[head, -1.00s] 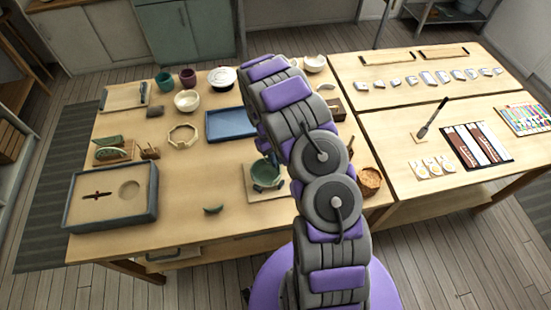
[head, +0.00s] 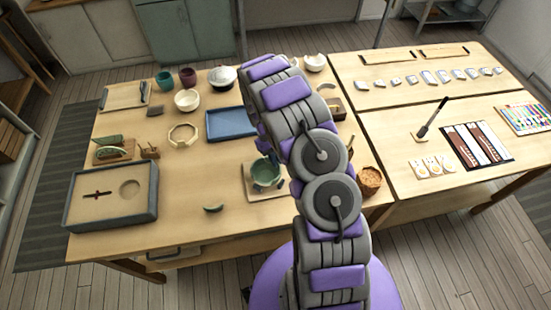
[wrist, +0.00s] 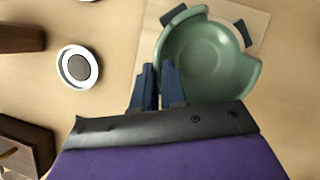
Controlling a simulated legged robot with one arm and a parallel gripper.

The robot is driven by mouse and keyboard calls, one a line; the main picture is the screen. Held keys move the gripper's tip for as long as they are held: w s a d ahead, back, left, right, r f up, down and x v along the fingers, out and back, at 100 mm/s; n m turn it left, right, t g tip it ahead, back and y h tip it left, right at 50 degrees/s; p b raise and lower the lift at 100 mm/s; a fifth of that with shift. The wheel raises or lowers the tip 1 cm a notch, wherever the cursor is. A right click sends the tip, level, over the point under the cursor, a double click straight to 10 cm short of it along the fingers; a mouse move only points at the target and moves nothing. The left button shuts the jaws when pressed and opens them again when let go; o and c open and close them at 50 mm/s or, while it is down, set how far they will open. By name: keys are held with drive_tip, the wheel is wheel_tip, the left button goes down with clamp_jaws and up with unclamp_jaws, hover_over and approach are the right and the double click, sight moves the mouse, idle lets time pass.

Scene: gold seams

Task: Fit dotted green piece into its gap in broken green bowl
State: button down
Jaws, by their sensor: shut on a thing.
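The broken green bowl (head: 266,181) sits on a light square board on the table. In the wrist view the bowl (wrist: 210,60) shows gaps in its rim at the upper right and the right. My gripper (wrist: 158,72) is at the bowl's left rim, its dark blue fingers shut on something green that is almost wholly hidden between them. I cannot see dots on it, nor tell whether it touches the bowl.
Dark pads (wrist: 243,33) stand against the bowl. A white ring-shaped dish (wrist: 79,67) is left of my gripper. A blue tray (head: 230,122) lies behind the bowl, a grey sand tray (head: 150,205) at the left, a wicker pot (head: 370,181) at the right. The front table middle is mostly clear.

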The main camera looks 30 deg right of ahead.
drive_tip(key=c, duration=0.6)
unclamp_jaws()
idle(0.6)
drive_tip(key=shift+r+p, duration=0.9)
drive_tip(key=shift+r, duration=2.1)
